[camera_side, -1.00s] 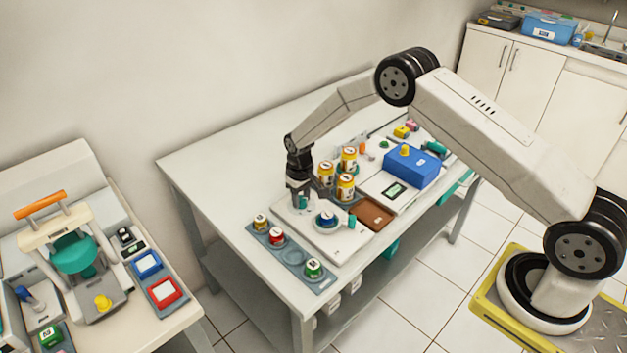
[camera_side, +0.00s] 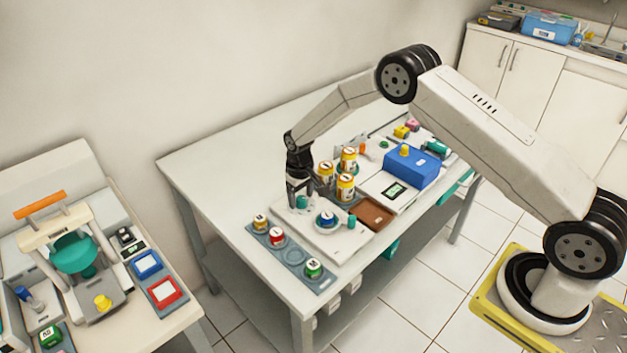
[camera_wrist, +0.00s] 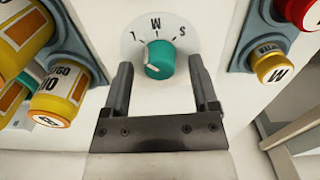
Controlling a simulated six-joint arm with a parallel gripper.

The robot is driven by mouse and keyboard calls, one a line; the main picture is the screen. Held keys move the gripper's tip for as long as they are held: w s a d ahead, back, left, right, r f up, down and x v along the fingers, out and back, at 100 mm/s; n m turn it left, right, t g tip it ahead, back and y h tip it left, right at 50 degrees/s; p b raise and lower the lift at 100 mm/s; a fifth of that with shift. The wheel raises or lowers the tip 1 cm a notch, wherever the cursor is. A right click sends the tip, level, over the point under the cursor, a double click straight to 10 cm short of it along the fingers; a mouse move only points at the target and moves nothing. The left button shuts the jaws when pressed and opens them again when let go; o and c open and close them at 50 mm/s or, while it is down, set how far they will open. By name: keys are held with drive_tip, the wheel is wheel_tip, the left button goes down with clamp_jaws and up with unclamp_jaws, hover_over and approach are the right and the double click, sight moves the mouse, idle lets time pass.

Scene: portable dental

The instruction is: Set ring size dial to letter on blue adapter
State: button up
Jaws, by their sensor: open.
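The size dial is a round teal knob (camera_wrist: 160,58) on a white disc (camera_wrist: 134,43) marked with letters that look like L, M and S and tick marks. A pale mark shows on the knob's left side; which letter it points to is hard to tell. My gripper (camera_wrist: 160,66) is open, with one finger on each side of the knob and visible gaps to both. In the side view, my gripper (camera_side: 300,203) is low over the white plate (camera_side: 325,240) at the teal knob (camera_side: 302,201). The blue adapter (camera_side: 326,218) sits on this plate, its letter too small to read.
Yellow-labelled jars (camera_side: 346,187) stand close behind the plate. A grey rack (camera_side: 290,261) with yellow, red and green-capped pieces lies in front. A brown tray (camera_side: 373,214) and a blue box (camera_side: 411,168) are to the right. The table's far left is clear.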

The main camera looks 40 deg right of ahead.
sight(302, 199)
wheel_tip(302, 199, up, 6)
drive_tip(key=shift+r, duration=0.6)
drive_tip(key=shift+r, duration=0.1)
drive_tip(key=shift+s+r, duration=0.2)
drive_tip(key=s+r+t, duration=0.1)
drive_tip(key=s+r, duration=0.2)
drive_tip(key=s, duration=0.6)
drive_tip(key=s+r, duration=0.3)
drive_tip(key=s, duration=0.5)
drive_tip(key=s+r+t, duration=0.1)
drive_tip(key=s+r, duration=0.2)
drive_tip(key=s, duration=0.6)
drive_tip(key=shift+s+a+r+t, duration=0.25)
drive_tip(key=shift+s+r+t, duration=0.05)
drive_tip(key=shift+s+r, duration=0.05)
